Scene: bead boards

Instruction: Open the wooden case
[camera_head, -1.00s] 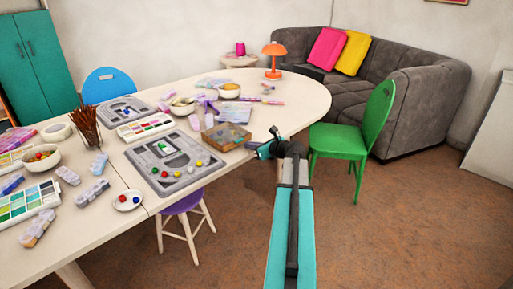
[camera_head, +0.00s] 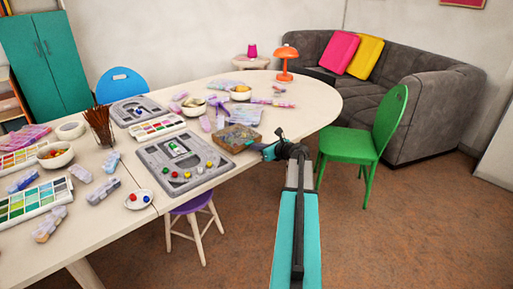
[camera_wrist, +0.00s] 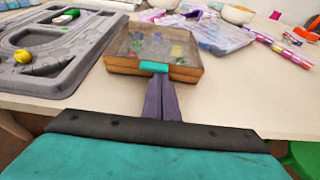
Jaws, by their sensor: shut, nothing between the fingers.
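The wooden case (camera_head: 238,132) is a shallow box with a clear lid, near the front edge of the table. Its lid looks closed in the wrist view (camera_wrist: 128,45), and colored shapes show through it. My gripper (camera_head: 252,147) is at the near side of the case. In the wrist view its dark purple fingers (camera_wrist: 158,84) are together and point at the front wall. A small teal piece (camera_wrist: 153,67) sits at the middle of that wall, right at the fingertips. I cannot tell whether the fingers touch it.
A grey bead board (camera_head: 160,180) with colored beads lies left of the case. White bowls, pastel packs and an orange lamp (camera_head: 286,68) stand behind it. A green chair (camera_head: 358,143) is to the right, and a purple stool (camera_head: 190,208) is partly under the table.

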